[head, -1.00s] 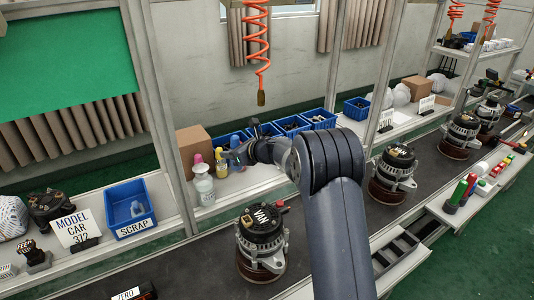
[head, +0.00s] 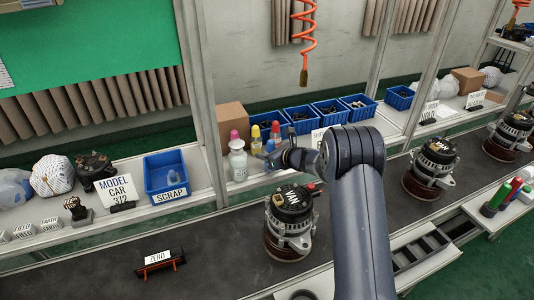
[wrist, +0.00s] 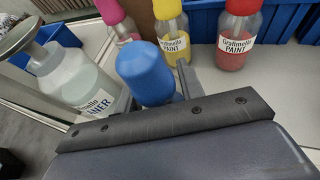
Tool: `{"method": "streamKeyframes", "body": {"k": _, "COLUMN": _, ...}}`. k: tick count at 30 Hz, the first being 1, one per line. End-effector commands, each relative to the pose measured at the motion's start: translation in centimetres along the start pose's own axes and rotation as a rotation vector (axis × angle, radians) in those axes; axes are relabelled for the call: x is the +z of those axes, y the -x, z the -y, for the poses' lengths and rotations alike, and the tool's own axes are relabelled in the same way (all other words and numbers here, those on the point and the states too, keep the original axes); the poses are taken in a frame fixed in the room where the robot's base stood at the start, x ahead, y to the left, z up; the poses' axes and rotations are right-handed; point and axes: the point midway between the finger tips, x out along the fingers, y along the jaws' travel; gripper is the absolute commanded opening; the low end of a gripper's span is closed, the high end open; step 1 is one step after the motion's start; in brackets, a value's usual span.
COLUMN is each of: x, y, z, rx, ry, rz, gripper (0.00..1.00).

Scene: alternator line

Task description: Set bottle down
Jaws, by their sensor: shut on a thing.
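My gripper (wrist: 155,95) is shut on a blue bottle (wrist: 146,72), whose rounded blue top shows between the fingers. In the head view my gripper (head: 274,160) is at the front of the shelf among the paint bottles. The held bottle's lower part is hidden, and I cannot tell whether its base touches the shelf. The white cleaner bottle (wrist: 75,80) stands close on the left. Behind the held bottle are a pink-capped bottle (wrist: 118,18), a yellow paint bottle (wrist: 172,35) and a red paint bottle (wrist: 238,38).
Blue bins (head: 297,120) line the back of the shelf beside a cardboard box (head: 232,118). A metal post (head: 200,100) rises left of the bottles. The dark conveyor (head: 215,250) in front carries alternators (head: 290,222). A blue scrap bin (head: 165,172) stands farther left.

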Motion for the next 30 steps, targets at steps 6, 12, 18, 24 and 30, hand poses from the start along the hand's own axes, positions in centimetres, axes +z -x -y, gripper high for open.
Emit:
{"method": "streamKeyframes", "body": {"k": 6, "x": -0.3, "y": -0.1, "z": 0.0, "rx": 0.000, "ry": 0.000, "rz": 0.000, "gripper": 0.39}}
{"method": "streamKeyframes", "body": {"k": 12, "x": -0.3, "y": -0.1, "z": 0.0, "rx": 0.000, "ry": 0.000, "rz": 0.000, "gripper": 0.55}}
{"method": "streamKeyframes", "body": {"k": 18, "x": -0.2, "y": -0.1, "z": 0.0, "rx": 0.000, "ry": 0.000, "rz": 0.000, "gripper": 0.58}}
{"method": "streamKeyframes", "body": {"k": 24, "x": 0.3, "y": 0.1, "z": 0.0, "rx": 0.000, "ry": 0.000, "rz": 0.000, "gripper": 0.58}}
{"method": "streamKeyframes", "body": {"k": 30, "x": -0.1, "y": 3.0, "z": 0.1, "rx": -0.003, "ry": 0.000, "rz": 0.000, "gripper": 0.58}}
